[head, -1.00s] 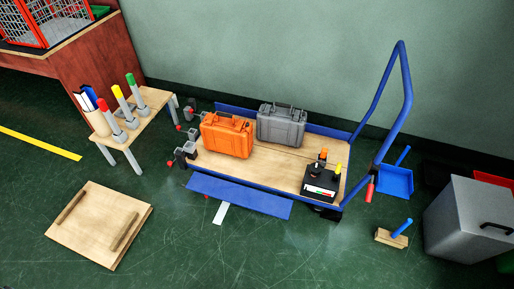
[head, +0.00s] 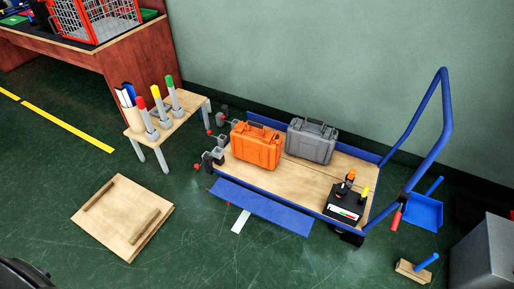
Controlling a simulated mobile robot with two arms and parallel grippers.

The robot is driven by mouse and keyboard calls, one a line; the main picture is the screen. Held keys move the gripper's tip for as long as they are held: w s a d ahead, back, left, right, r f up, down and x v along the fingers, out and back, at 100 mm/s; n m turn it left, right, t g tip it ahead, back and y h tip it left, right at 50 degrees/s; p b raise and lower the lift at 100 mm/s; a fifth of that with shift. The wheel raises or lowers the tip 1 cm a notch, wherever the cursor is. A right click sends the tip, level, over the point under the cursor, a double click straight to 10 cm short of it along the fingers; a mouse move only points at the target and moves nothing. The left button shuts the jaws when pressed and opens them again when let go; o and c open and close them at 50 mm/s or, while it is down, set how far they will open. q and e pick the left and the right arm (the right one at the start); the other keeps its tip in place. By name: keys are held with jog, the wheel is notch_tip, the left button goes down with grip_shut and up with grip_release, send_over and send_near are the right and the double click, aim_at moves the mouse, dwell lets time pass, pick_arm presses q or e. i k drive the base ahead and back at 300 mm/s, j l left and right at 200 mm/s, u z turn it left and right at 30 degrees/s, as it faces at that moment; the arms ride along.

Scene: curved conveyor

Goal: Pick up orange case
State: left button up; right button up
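The orange case (head: 256,147) stands upright on the left part of a wooden-topped blue cart (head: 300,183), with its handle on top. A grey case (head: 311,141) stands just behind it to the right, also upright. Neither of my grippers is in view. A dark rounded shape shows at the bottom left corner, but I cannot tell what it is.
A black box with knobs (head: 346,204) sits at the cart's right end, below the blue push handle (head: 447,110). A small table (head: 187,102) with coloured-capped tubes stands to the left. A wooden board (head: 118,215) lies on the floor. The floor in front of the cart is mostly clear.

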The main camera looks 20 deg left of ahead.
aim_at(250, 141)
jog(key=i+j+z, duration=0.3)
jog(key=i+j, duration=0.2)
jog(key=j, duration=0.15)
jog(key=i+j+z, duration=0.3)
jog(key=i+j, duration=0.15)
jog(key=j, duration=0.3)
